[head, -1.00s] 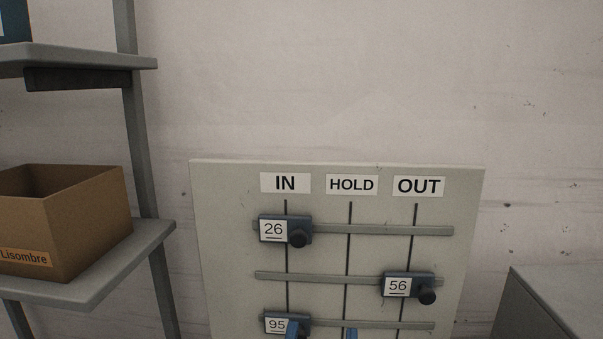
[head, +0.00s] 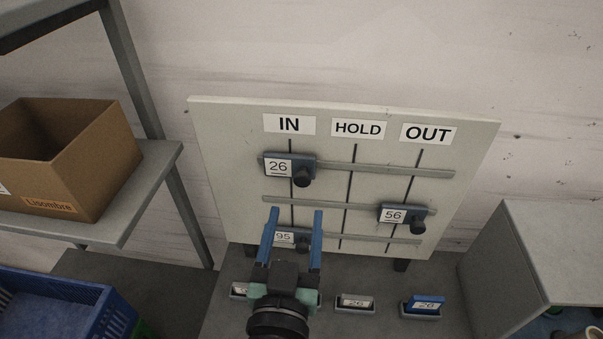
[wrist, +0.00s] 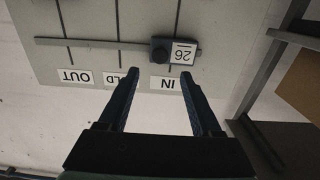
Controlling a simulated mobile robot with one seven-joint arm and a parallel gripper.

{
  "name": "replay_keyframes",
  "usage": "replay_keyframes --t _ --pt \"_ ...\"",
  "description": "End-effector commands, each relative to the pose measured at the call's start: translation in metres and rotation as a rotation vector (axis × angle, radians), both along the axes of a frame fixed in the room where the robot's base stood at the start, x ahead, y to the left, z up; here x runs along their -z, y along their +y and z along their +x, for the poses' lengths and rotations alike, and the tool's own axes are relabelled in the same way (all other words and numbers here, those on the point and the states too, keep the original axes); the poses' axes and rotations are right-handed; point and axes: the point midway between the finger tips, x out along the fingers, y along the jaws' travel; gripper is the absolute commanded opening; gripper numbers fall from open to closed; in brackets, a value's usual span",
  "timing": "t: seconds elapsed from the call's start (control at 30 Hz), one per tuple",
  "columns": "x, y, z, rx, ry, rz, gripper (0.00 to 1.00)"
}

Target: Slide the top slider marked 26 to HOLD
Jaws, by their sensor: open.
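The top slider marked 26 (head: 278,167) sits on the top rail (head: 390,171) at the IN line, with a dark round knob (head: 302,178) on its right side. The HOLD label (head: 358,129) heads the middle line, right of the slider. My gripper (head: 296,211) is open and empty, below slider 26 in the head view and overlapping slider 95 (head: 285,237). In the upside-down wrist view, slider 26 (wrist: 184,54) shows beyond the open fingers (wrist: 158,80). The wrist view's HOLD label (wrist: 122,80) is partly hidden by a finger.
Slider 56 (head: 393,215) sits at OUT on the middle rail. Small card holders (head: 355,304) stand on the surface below the board. A shelf with a cardboard box (head: 85,165) and a blue crate (head: 60,305) are at left; a grey cabinet (head: 500,265) is at right.

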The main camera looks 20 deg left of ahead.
Motion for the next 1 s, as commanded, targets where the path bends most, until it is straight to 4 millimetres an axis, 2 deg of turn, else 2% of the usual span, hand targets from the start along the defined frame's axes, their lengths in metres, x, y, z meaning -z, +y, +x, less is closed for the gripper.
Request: replay_keyframes --t 0.03,0.2,0.43,0.6,0.9,0.93,1.0 --pt "-0.005 0.003 0.010 0.000 -0.002 0.001 0.66" --pt "-0.004 0.012 0.039 -0.001 -0.002 0.001 0.66" --pt "-0.003 0.020 0.069 -0.001 -0.001 0.000 0.66" --pt "-0.001 0.023 0.078 0.000 -0.001 0.001 0.66" --pt "0.000 0.023 0.080 0.000 -0.001 0.001 0.66" --pt "-0.001 0.023 0.080 0.000 -0.001 0.001 0.64" --pt "-0.001 0.023 0.080 0.000 -0.001 0.001 0.51"
